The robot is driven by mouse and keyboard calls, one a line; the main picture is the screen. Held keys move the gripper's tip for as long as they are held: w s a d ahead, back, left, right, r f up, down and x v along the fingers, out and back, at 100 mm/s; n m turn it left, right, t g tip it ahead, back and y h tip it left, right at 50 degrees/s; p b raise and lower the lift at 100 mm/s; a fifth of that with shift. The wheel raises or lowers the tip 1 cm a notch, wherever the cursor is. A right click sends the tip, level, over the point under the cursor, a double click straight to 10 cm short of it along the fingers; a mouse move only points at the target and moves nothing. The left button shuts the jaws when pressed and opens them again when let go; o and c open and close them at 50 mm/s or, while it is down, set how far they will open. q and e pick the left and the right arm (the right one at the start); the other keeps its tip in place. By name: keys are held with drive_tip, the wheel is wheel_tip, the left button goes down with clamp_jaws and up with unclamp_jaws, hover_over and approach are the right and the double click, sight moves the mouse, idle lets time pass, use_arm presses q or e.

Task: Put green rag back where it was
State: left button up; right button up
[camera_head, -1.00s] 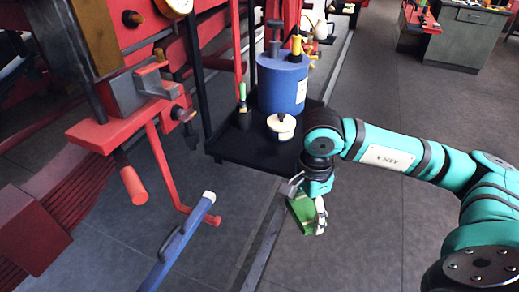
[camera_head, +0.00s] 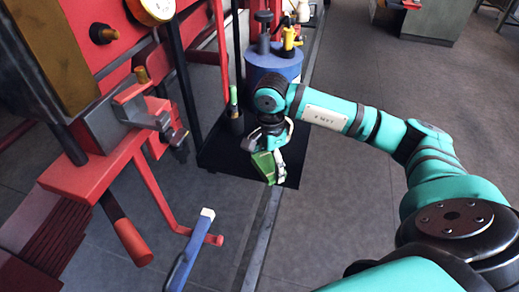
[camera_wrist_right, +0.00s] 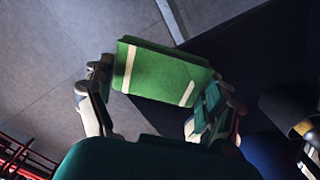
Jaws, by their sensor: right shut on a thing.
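The green rag (camera_head: 264,164) is a folded block with pale stripes. My right gripper (camera_head: 267,160) is shut on it and holds it above the front part of a black tray (camera_head: 215,152). In the right wrist view the rag (camera_wrist_right: 165,72) sits between the two fingers of the gripper (camera_wrist_right: 152,100), with the dark tray (camera_wrist_right: 245,42) below and to the right. I cannot tell the exact height of the rag over the tray. My left gripper is not in view.
A blue drum (camera_head: 275,64) stands on the tray behind my right arm, with a yellow-topped item (camera_head: 290,38) on it. A dark bottle with a green top (camera_head: 235,112) stands at the tray's left. Red machinery (camera_head: 95,180) and a blue bar (camera_head: 188,250) lie left.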

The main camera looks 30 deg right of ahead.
drive_tip(key=w, duration=0.3)
drive_tip(key=w+p, duration=0.1)
drive_tip(key=shift+w+d+f, duration=0.15)
drive_tip(key=shift+w+d, duration=0.15)
drive_tip(key=shift+d, duration=0.1)
drive_tip(key=shift+w+d+f, duration=0.15)
drive_tip(key=shift+w+d, duration=0.05)
drive_tip(key=shift+w, duration=0.4)
drive_tip(key=shift+w+d+f, duration=0.1)
drive_tip(key=shift+w+d, duration=0.05)
drive_tip(key=shift+w, duration=0.4)
drive_tip(key=shift+f+p, duration=0.25)
drive_tip(key=shift+p, duration=0.2)
wheel_tip(320, 180, down, 3)
drive_tip(key=shift+r+p, duration=0.1)
drive_tip(key=shift+p, duration=0.55)
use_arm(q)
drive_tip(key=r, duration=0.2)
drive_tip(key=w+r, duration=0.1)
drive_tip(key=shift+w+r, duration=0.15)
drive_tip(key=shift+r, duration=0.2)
use_arm(e)
drive_tip(key=o, duration=0.8)
use_arm(q)
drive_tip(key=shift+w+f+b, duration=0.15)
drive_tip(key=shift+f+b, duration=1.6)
drive_tip(key=shift+b, duration=0.1)
use_arm(e)
drive_tip(key=shift+r, duration=5.9)
